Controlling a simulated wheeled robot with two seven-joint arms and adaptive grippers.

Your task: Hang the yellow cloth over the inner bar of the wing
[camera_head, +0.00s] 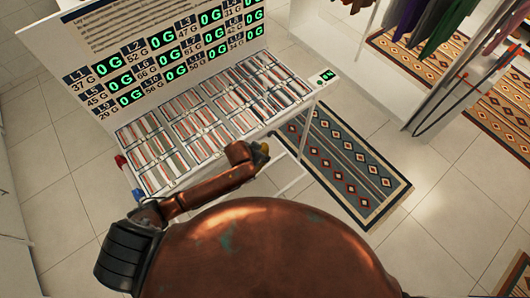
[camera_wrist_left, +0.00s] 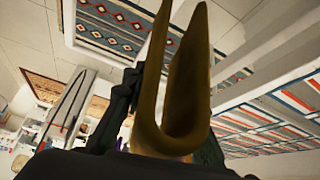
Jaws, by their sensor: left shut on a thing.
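The yellow cloth (camera_wrist_left: 185,110) looms large in the left wrist view, dark yellow and folded into a U shape with two upright tails. In the head view only a small yellow bit of it (camera_head: 262,148) shows at the end of my left arm. My left gripper (camera_head: 258,158) is shut on the cloth, beside the near right edge of a white-framed unit (camera_head: 315,97). Thin white bars (camera_head: 303,150) show just right of the gripper; I cannot tell which is the wing's inner bar. My right gripper is out of view.
The unit holds striped cells (camera_head: 201,118) under an upright board with green readouts (camera_head: 155,45). A patterned rug (camera_head: 345,165) lies on the tiled floor to the right. Hanging clothes (camera_head: 425,22) are at the upper right. Open floor (camera_head: 440,195) lies beyond the rug.

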